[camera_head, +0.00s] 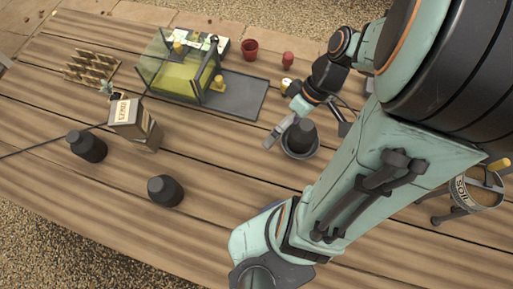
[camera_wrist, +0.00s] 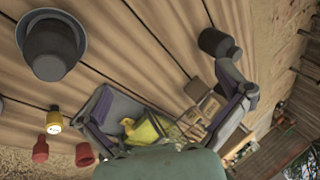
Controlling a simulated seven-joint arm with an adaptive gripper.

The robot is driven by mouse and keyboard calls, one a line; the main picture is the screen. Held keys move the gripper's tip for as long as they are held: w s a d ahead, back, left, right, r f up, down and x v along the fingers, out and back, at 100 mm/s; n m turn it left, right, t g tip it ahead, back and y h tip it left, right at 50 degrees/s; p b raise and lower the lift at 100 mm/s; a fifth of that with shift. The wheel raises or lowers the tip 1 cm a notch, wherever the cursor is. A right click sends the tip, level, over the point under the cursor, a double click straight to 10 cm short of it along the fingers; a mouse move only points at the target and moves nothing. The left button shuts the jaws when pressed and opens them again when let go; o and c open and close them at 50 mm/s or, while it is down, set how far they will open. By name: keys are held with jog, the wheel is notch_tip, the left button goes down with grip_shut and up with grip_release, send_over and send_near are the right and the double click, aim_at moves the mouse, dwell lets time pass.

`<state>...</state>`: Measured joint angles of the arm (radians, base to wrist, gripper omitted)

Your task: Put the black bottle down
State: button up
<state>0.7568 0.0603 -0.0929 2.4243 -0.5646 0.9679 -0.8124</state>
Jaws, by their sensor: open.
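A black bottle (camera_head: 302,131) stands upright in a round grey dish (camera_head: 300,151) at the middle right of the head view. The same bottle (camera_wrist: 52,50) and dish (camera_wrist: 80,32) show at the upper left of the wrist view. My gripper (camera_head: 308,121) is close by in the head view, its fingers apart. In the wrist view my gripper (camera_wrist: 166,85) is open and empty, with the bottle off to the left beyond the fingers. Two other black bottles (camera_head: 87,146) (camera_head: 165,191) stand on the planks at the left.
A labelled box (camera_head: 135,122) stands near the left bottles. Behind it are a wooden rack (camera_head: 92,68), a clear yellow-green case (camera_head: 180,70) and a dark tray (camera_head: 238,96). Red pots (camera_head: 250,49) stand at the back. A soil container (camera_head: 475,190) stands at the right. The front planks are clear.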

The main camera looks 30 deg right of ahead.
jog(key=s+a+r+m+h, duration=0.3)
jog(key=s+a+r+h, duration=0.1)
jog(key=a, duration=0.3)
jog(key=shift+s+a+r+h, duration=0.3)
jog(key=shift+a+r+h, duration=0.1)
jog(key=shift+r, duration=0.4)
